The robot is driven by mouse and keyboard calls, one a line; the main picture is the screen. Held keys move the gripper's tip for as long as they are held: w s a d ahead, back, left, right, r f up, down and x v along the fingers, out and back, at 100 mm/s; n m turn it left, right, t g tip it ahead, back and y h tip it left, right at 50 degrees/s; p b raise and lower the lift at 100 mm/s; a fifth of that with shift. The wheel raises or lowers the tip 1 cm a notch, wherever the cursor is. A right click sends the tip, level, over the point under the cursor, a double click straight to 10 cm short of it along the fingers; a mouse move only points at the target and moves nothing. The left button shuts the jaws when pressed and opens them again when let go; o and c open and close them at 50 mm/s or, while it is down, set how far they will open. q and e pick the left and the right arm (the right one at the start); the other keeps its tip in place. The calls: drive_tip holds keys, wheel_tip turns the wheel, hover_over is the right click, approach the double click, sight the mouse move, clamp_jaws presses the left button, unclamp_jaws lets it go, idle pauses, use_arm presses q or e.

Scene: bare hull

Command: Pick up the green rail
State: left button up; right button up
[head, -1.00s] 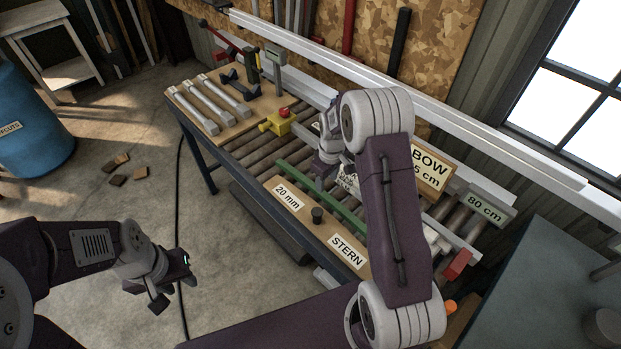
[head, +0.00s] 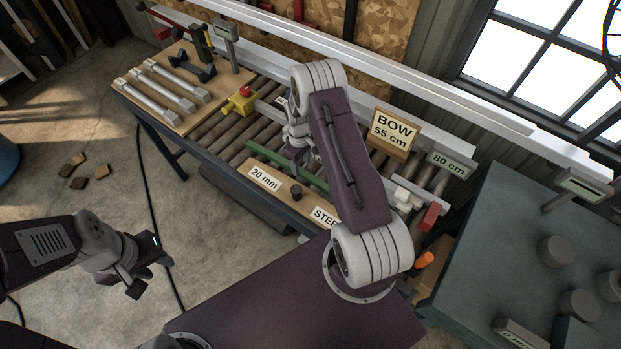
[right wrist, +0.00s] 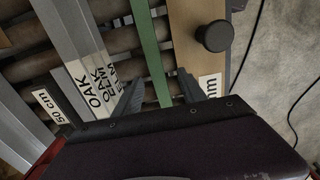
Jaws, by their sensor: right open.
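The green rail (head: 264,152) is a long thin bar lying along the near side of the roller bench, behind a wooden board labelled 20 mm. My right arm hides part of it in the head view. In the right wrist view the rail (right wrist: 150,50) runs between the two fingers of my right gripper (right wrist: 160,78), which is open, with a finger on each side. In the head view my right gripper (head: 296,158) is over the rail. Whether the fingers reach down beside it I cannot tell. My left gripper (head: 150,274) is open and empty, above the floor left of the bench.
The wooden board (head: 235,169) has a dark knob (right wrist: 214,36) close to the right finger. A BOW 55 cm sign (head: 394,130), a yellow block with a red button (head: 240,101) and grey bars (head: 163,93) stand on the bench. A grey table (head: 510,230) is at right.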

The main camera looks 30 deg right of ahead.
sight(302, 173)
drive_tip(key=shift+s+d+f+p, duration=0.1)
drive_tip(key=shift+s+f+p, duration=0.1)
drive_tip(key=shift+f+p, duration=0.3)
drive_tip(key=shift+s+d+f+p, duration=0.15)
drive_tip(key=shift+f+p, duration=0.15)
drive_tip(key=shift+f, duration=0.25)
drive_tip(key=shift+w+a+f, duration=0.1)
drive_tip(key=shift+f, duration=0.5)
drive_tip(key=shift+w+a+f, duration=0.1)
drive_tip(key=shift+f, duration=0.45)
drive_tip(key=shift+w+f, duration=0.2)
drive_tip(key=shift+s+r, duration=0.1)
drive_tip(key=shift+s, duration=0.1)
clamp_jaws()
use_arm(q)
drive_tip(key=shift+s+r, duration=0.15)
drive_tip(key=shift+r, duration=0.4)
drive_tip(key=shift+s+r, duration=0.15)
drive_tip(key=shift+r, duration=0.35)
drive_tip(key=shift+w, duration=0.1)
use_arm(e)
drive_tip(key=shift+w, duration=0.1)
